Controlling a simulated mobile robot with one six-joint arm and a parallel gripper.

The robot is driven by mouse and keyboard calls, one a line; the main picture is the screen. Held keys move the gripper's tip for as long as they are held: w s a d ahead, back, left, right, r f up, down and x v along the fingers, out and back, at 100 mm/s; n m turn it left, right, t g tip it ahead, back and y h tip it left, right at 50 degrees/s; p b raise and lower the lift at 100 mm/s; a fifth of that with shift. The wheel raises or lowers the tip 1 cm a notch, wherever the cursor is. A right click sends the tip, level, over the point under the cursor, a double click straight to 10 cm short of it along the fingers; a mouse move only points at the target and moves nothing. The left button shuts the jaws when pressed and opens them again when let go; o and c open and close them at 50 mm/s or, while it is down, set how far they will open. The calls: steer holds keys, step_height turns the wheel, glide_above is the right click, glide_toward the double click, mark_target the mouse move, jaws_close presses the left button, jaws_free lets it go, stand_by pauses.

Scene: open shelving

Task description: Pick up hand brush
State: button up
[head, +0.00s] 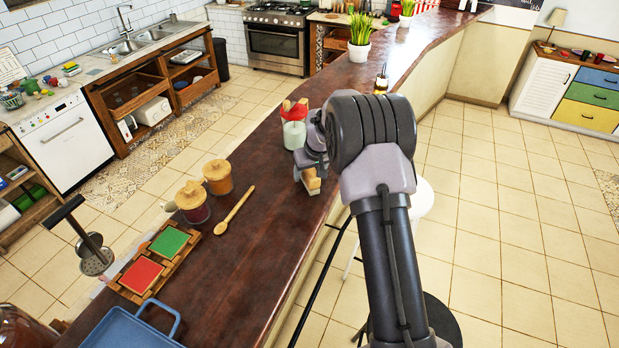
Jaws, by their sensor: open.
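The hand brush appears to be the small tan wooden piece (312,178) near the right edge of the dark wooden counter (262,215). Only part of it shows; the rest is hidden by my wrist. My gripper (304,175) is over the counter at this piece, pointing down, with its grey parts right above and beside it. The jaws are open. The fingertips are mostly hidden, so I cannot tell whether they touch it or stand around it.
Two lidded jars (217,177), a wooden spoon (235,209), red and green tiles in a wooden frame (141,275) and a blue tray (130,328) are nearer. A potted plant (359,45) stands farther back.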

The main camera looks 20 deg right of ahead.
steer(key=shift+c, duration=0.2)
jaws_close()
